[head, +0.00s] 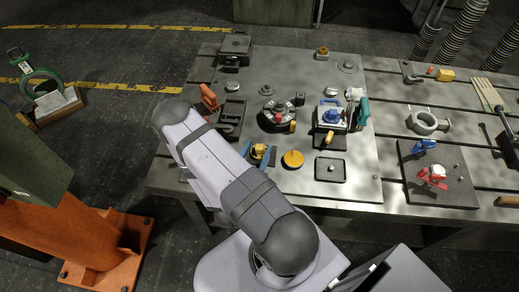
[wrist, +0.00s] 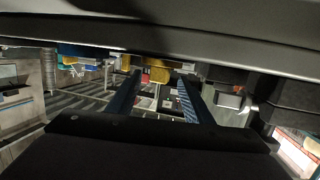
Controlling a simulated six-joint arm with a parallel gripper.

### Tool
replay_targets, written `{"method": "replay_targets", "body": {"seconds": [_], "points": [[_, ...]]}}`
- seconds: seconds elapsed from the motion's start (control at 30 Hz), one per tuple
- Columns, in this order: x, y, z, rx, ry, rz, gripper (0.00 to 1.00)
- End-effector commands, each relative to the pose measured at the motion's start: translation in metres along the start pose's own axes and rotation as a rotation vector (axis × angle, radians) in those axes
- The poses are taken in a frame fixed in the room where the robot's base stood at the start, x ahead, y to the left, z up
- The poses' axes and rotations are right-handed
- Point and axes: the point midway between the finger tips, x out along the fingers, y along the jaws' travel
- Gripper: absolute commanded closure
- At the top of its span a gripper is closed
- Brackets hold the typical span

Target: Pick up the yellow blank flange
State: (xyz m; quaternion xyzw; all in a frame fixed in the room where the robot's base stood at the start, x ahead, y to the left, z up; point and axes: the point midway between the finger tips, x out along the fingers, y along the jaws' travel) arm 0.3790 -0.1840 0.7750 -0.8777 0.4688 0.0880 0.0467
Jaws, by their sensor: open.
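A round yellow disc (head: 293,159), which looks like the yellow blank flange, lies flat on the metal table near its front edge, with a small knob on top. My gripper (head: 261,156) is just left of it, low near the table's front edge, with its blue fingers apart. A smaller yellow and dark piece (head: 259,149) shows at the fingers; I cannot tell whether they touch it. In the wrist view the two blue fingers of my gripper (wrist: 159,82) are spread, and a yellow thing (wrist: 158,74) shows between and beyond their tips. I cannot tell which yellow thing that is.
A small dark tray (head: 330,170) lies right of the disc. Behind stand a dark round fixture (head: 278,117) and a blue-topped casting (head: 331,115). An orange clamp (head: 209,98) stands left. A plate with red and blue clamps (head: 438,173) lies right.

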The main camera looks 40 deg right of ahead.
Motion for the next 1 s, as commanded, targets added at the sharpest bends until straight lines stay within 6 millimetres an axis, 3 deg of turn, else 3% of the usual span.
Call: {"method": "replay_targets", "body": {"seconds": [0.07,0.1,0.27,0.3,0.77,1.0], "points": [[0.0,0.0,0.0,0.0,0.0,0.0,0.54],[0.0,0.0,0.0,0.0,0.0,0.0,0.59],[0.0,0.0,0.0,0.001,0.0,0.0,0.97],[0.0,0.0,0.0,0.001,0.0,0.0,1.0],[-0.001,-0.001,-0.003,0.002,0.002,0.0,1.0],[-0.004,-0.001,-0.022,0.004,0.003,0.0,1.0]]}}
